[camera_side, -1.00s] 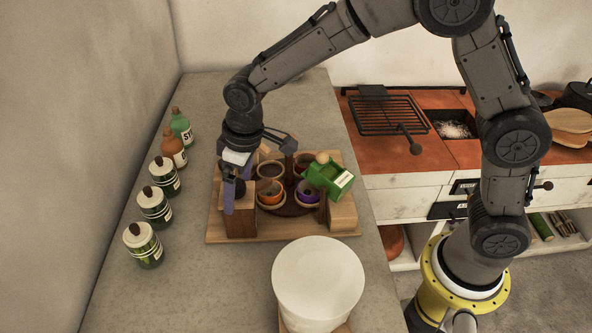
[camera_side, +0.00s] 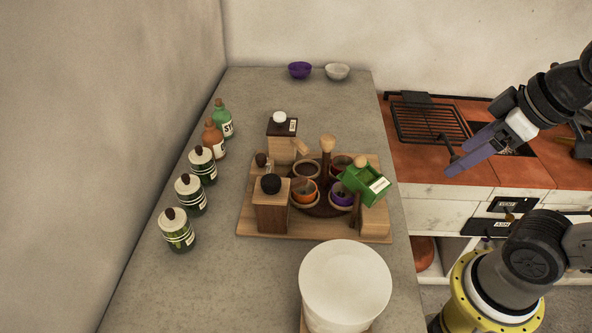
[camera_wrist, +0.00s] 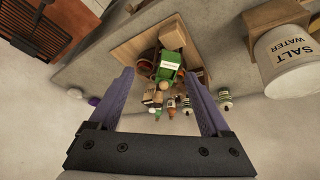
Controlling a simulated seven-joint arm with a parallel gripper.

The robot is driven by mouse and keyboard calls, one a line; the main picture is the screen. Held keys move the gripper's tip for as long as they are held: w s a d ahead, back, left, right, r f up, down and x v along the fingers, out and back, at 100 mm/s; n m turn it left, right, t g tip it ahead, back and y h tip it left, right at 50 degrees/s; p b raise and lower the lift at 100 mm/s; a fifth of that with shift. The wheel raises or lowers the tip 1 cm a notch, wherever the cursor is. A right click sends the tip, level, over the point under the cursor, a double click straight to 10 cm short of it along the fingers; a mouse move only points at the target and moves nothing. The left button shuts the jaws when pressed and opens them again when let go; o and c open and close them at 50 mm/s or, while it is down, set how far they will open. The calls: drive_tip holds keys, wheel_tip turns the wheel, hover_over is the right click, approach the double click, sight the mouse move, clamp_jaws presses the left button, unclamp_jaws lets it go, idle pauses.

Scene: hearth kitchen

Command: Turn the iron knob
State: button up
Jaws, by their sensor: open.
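A round black knob (camera_side: 271,183) sits on top of a wooden box (camera_side: 272,212) at the front left of the wooden tray board (camera_side: 345,234). A dark rod with a ball end (camera_side: 453,157) also sticks out from the grill, partly behind my fingers; I cannot tell which of the two is the iron knob. My gripper (camera_side: 457,163), with purple fingers, is open and empty in the air at the right, in front of the brick hearth in the side view. In the wrist view my open fingers (camera_wrist: 158,76) frame the tray board from a distance; neither knob is clear there.
A green box (camera_side: 364,184) and several small bowls stand on the board. Several jars and bottles line the left. A white tub (camera_side: 345,285) stands in front; it also shows in the wrist view (camera_wrist: 287,58). The grill (camera_side: 428,119) lies on the hearth. The counter behind the board is mostly clear.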

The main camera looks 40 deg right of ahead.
drive_tip(key=w+a+r+n+g, duration=0.15)
drive_tip(key=w+r+n, duration=0.25)
drive_tip(key=w+r, duration=0.45)
drive_tip(key=n+g, duration=0.4)
drive_tip(key=n, duration=0.3)
hover_over(269, 180)
wheel_tip(269, 180, down, 8)
drive_tip(key=r, duration=0.1)
wheel_tip(269, 180, down, 14)
drive_tip(key=shift+r, duration=0.15)
clamp_jaws()
